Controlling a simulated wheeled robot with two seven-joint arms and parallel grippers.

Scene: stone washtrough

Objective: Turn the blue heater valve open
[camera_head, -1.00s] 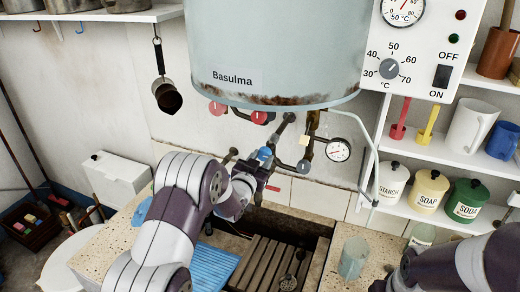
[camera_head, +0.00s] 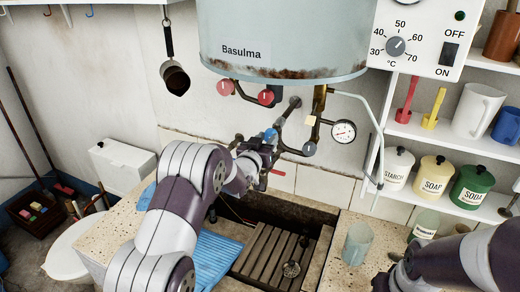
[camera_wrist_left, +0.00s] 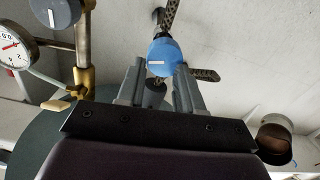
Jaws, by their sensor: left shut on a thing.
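The blue heater valve (camera_head: 271,135) is a round blue knob on the pipes under the boiler (camera_head: 285,45). In the left wrist view the blue knob (camera_wrist_left: 165,56) carries a short white mark that lies nearly level. My left gripper (camera_head: 262,149) is at the valve. In the wrist view its two fingers (camera_wrist_left: 160,72) stand on either side of the knob and are shut on it. Part of the knob is hidden behind the fingers.
A pressure gauge (camera_head: 344,131) and a grey-blue knob (camera_head: 309,149) are at the right. The stone trough with a wooden rack (camera_head: 272,255) lies below. A cup (camera_head: 356,244) stands on the right ledge.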

